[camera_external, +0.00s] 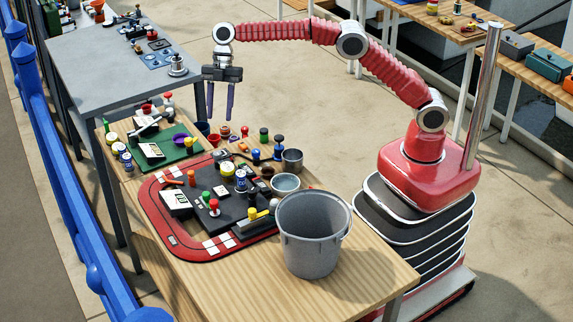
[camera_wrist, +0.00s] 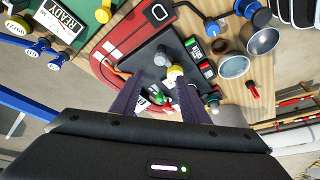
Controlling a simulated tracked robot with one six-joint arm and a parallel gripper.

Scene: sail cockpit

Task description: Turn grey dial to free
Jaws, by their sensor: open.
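My gripper (camera_external: 220,112) hangs pointing down over the back of the cluttered wooden table, its two dark fingers apart with nothing between them. In the wrist view its fingers (camera_wrist: 158,95) are spread above a dark panel (camera_wrist: 146,58). A round grey knob (camera_wrist: 161,58), which looks like the grey dial, stands on this panel beyond the fingertips, beside a yellow-topped piece (camera_wrist: 175,71). In the outside view a small grey knob (camera_external: 221,154) shows below the gripper; I cannot tell whether it is the same one. No "free" marking is readable, and the fingers hide part of the panel.
A red-bordered board (camera_external: 156,229) holds the dark panel, a red-ball stick (camera_external: 214,204) and several coloured knobs. A large grey bucket (camera_external: 312,235) stands at the table's front right. Small metal cups (camera_external: 291,160) stand behind it. A green mat (camera_external: 178,152) lies at left.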

